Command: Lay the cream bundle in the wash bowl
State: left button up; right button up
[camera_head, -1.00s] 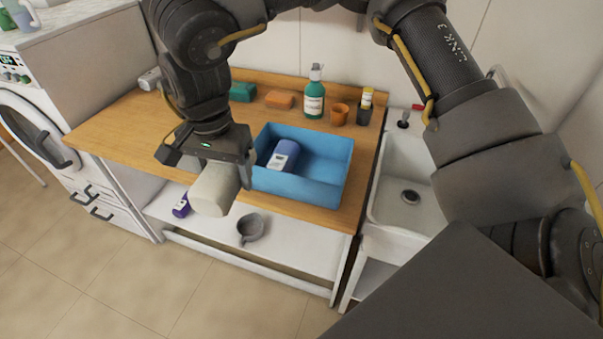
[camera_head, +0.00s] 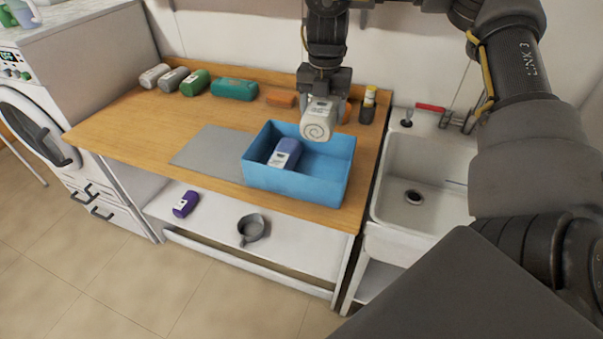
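The cream bundle (camera_head: 318,121) is a pale roll with a spiral on its end. My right gripper (camera_head: 323,98) is shut on it and holds it above the back right part of the wash bowl, apart from it as far as I can see. The wash bowl (camera_head: 290,184) is a blue rectangular tub on the wooden counter. A blue-violet bundle (camera_head: 286,152) with a white label lies inside it on the left, and the right side of the bowl looks empty. My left gripper is not in view.
Several rolls, including a teal one (camera_head: 234,89), line the counter's back edge. A grey mat (camera_head: 208,150) lies bare left of the bowl. A sink (camera_head: 415,180) is at right.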

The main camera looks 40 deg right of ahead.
jog(key=shift+d+m, duration=0.25)
jog(key=shift+m, duration=0.15)
send_near(320, 168)
jog(key=s+a, duration=0.1)
jog(key=s+a+f, duration=0.1)
jog(key=shift+s+a+f+b, duration=0.1)
jog(key=shift+s+b, duration=0.25)
jog(key=shift+b, duration=0.05)
jog(key=shift+f+b, duration=0.3)
jog(key=shift+f, duration=2.25)
jog(key=shift+f, duration=0.1)
jog(key=o, duration=0.9)
jog(key=shift+c, duration=0.2)
